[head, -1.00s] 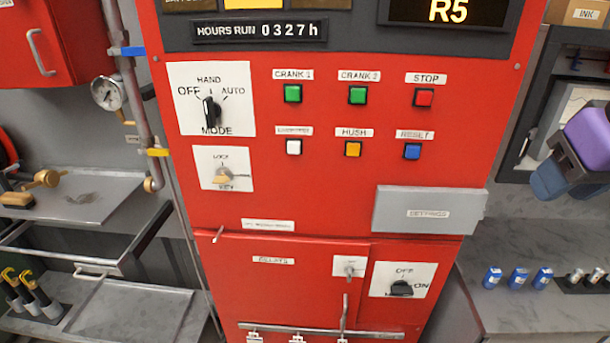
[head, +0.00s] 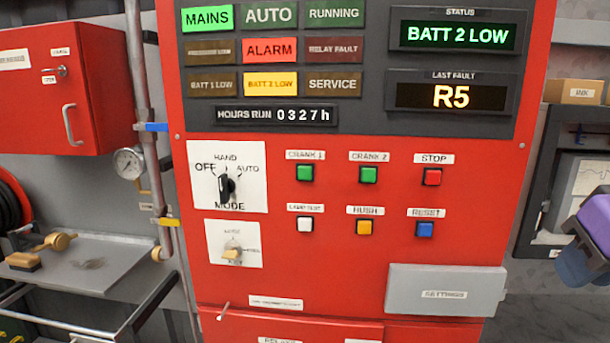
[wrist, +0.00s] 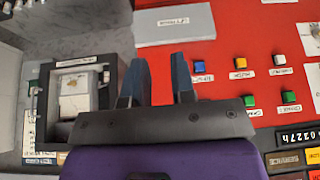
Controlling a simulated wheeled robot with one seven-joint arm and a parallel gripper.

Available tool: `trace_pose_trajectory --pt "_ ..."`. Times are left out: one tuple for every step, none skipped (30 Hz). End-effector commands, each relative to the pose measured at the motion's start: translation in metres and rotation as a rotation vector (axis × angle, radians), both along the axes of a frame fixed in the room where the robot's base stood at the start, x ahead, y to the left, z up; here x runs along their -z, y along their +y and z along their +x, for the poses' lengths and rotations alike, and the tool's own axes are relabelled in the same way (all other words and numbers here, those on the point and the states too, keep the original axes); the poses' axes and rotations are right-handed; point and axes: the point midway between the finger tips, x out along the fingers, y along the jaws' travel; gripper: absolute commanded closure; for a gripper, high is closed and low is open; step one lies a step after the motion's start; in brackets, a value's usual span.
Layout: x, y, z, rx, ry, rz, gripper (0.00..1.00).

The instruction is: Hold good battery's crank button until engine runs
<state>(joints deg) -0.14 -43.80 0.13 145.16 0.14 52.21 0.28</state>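The red panel carries two green buttons side by side, CRANK 1 (head: 305,173) and CRANK 2 (head: 368,174). In the wrist view, which is upside down, CRANK 1 (wrist: 290,98) and CRANK 2 (wrist: 248,101) also show. The status display (head: 458,36) reads BATT 2 LOW. The BATT 2 LOW lamp (head: 271,84) is lit amber; the BATT 1 LOW lamp (head: 212,84) is dim. The RUNNING lamp (head: 334,14) is dark green. My gripper (wrist: 160,68) is open and empty, its fingers apart. It is right of the panel buttons in the head view, touching none.
The red STOP button (head: 432,176) is right of CRANK 2. White, yellow HUSH (head: 364,227) and blue RESET (head: 424,229) buttons sit below. The mode knob (head: 226,185) is left. A grey SETTINGS box (head: 445,290) projects below. The space before the crank buttons looks clear.

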Motion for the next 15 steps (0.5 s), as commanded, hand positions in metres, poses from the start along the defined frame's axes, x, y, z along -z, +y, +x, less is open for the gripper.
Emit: trace_pose_trajectory --pt "0.0000 0.0000 0.0000 0.000 0.000 0.000 0.88" --pt "0.0000 0.0000 0.0000 0.000 0.000 0.000 0.95" --pt "0.0000 0.0000 0.0000 0.000 0.000 0.000 1.00" --pt "0.0000 0.0000 0.0000 0.000 0.000 0.000 1.00" --pt "0.0000 0.0000 0.0000 0.000 0.000 0.000 1.00" --pt "0.0000 0.0000 0.0000 0.000 0.000 0.000 1.00" --pt "0.0000 0.0000 0.0000 0.000 0.000 0.000 1.00" --pt "0.0000 0.0000 0.0000 0.000 0.000 0.000 1.00" --pt "0.0000 0.0000 0.0000 0.000 0.000 0.000 1.00" --pt "0.0000 0.0000 0.0000 0.000 0.000 0.000 1.00" --pt "0.0000 0.0000 0.0000 0.000 0.000 0.000 1.00" --pt "0.0000 0.0000 0.0000 0.000 0.000 0.000 1.00" --pt "0.0000 0.0000 0.0000 0.000 0.000 0.000 1.00" --pt "0.0000 0.0000 0.0000 0.000 0.000 0.000 1.00" --pt "0.0000 0.0000 0.0000 0.000 0.000 0.000 1.00"
